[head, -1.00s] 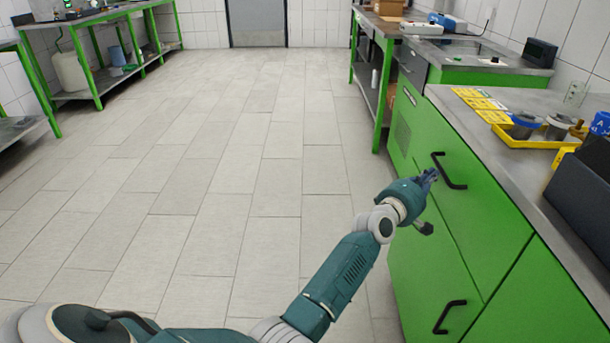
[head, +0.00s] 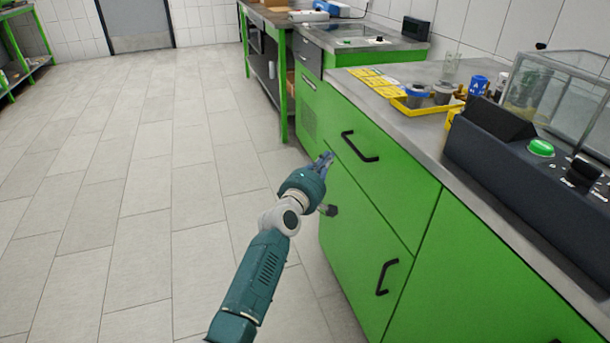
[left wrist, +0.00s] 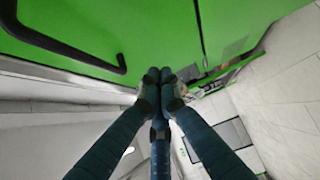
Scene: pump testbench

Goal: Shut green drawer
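The green drawer (head: 395,170) is the upper front of the green cabinet on the right, with a black bar handle (head: 360,147). No clear gap shows around its front in the head view; I cannot tell whether it stands slightly out. In the left wrist view the handle (left wrist: 75,48) is at the upper left on the green front. My left gripper (head: 327,160) is just left of the handle, near the drawer's left end, not around the handle. Its fingertips (left wrist: 160,75) are together with nothing visible between them. My right gripper is out of view.
A green door with a black handle (head: 386,277) is below. The grey worktop (head: 395,118) carries a yellow tray (head: 425,118) with cups and a dark device with a green button (head: 541,148). The tiled floor (head: 130,190) on the left is clear.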

